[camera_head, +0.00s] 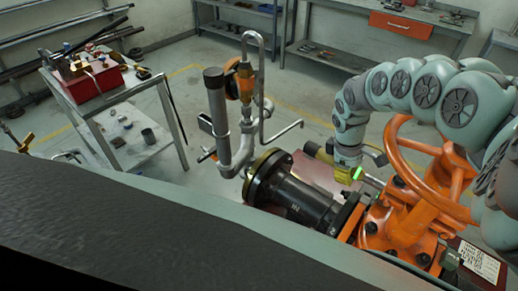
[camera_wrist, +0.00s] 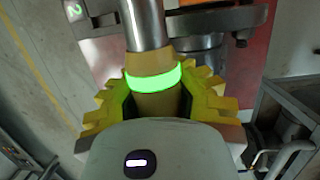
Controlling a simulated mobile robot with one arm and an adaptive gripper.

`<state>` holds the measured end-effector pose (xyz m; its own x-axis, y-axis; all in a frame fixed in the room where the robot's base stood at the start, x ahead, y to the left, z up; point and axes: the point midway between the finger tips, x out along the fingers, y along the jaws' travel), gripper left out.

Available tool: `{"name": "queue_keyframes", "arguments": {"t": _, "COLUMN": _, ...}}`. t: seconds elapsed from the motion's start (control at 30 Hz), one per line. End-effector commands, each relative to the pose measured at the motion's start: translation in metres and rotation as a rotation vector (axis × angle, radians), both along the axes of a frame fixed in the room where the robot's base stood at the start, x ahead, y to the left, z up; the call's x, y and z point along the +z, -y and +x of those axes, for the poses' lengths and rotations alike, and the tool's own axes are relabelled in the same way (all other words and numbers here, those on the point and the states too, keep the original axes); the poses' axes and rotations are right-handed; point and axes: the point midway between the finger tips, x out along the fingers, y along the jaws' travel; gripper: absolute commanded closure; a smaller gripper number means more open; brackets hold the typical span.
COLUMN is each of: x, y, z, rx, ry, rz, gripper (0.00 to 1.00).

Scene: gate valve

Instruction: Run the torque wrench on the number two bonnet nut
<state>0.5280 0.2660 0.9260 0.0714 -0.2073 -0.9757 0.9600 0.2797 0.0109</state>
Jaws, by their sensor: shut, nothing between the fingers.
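The orange gate valve (camera_head: 395,215) with its handwheel (camera_head: 432,172) stands at the right in the head view. Dark bonnet nuts (camera_head: 372,228) sit around its flange; I cannot tell their numbers there. The wrench's working end is hidden.
A black flanged pipe (camera_head: 290,192) joins the valve's left side. A grey pipe stand with an orange gauge (camera_head: 243,82) rises behind. A cart (camera_head: 150,150) carries a red box (camera_head: 92,78). Benches line the back wall.

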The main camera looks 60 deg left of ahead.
Motion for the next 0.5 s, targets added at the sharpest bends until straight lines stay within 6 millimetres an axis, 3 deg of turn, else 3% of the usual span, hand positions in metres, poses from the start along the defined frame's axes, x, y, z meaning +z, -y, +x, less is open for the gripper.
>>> {"name": "queue_keyframes", "arguments": {"t": 0.5, "x": -0.0021, "y": -0.0002, "z": 0.0011, "rx": -0.001, "ry": 0.002, "rz": 0.001, "gripper": 1.00}}
